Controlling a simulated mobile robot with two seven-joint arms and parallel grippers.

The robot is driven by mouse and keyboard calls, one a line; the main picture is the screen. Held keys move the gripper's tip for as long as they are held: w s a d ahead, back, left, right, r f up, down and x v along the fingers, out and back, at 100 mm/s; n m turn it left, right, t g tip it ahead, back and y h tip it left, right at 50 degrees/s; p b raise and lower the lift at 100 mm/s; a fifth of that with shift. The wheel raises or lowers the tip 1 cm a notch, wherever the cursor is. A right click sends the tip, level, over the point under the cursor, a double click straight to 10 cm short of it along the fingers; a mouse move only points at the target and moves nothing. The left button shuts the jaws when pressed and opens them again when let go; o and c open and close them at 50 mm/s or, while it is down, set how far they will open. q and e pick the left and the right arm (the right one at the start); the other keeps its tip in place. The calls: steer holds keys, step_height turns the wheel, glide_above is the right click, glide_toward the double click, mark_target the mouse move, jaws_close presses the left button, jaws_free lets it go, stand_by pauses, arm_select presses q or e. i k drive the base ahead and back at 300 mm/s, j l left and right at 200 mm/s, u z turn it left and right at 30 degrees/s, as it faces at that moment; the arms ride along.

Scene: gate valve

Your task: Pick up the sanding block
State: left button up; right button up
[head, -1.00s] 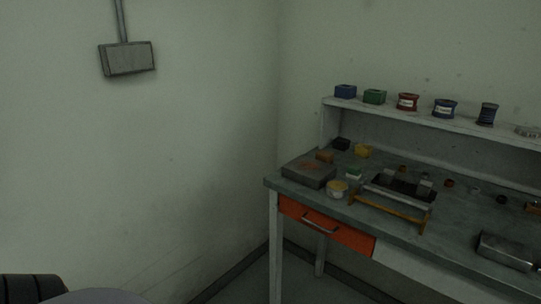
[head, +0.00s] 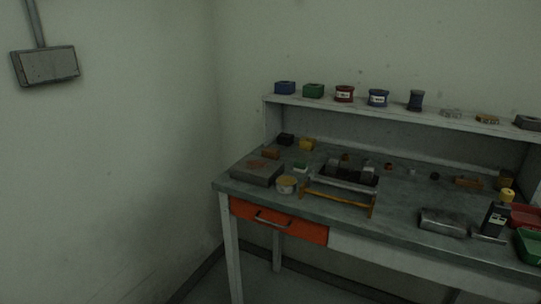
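I cannot tell for sure which item is the sanding block. A small orange-brown block (head: 270,153) lies near the back left of the workbench (head: 400,200). Another flat brownish block (head: 467,182) lies at the back right of the bench top. A yellow block (head: 306,144) and a black block (head: 286,139) sit behind the first brown one. A small green-and-white block (head: 301,168) lies by the tray. All are small and dim in the head view. Neither of my grippers is in view.
A grey slab (head: 257,172), a round tin (head: 287,184), a dark tray (head: 338,184) with an orange-yellow frame (head: 337,199), and a metal cylinder (head: 442,222) occupy the bench. Red (head: 526,215) and green bins (head: 529,244) stand right. An orange drawer (head: 278,222) is shut. A shelf (head: 400,112) holds containers.

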mark_target(268, 153)
steer(key=i+j, duration=0.2)
steer(key=i+j+z, duration=0.15)
steer(key=z, duration=0.65)
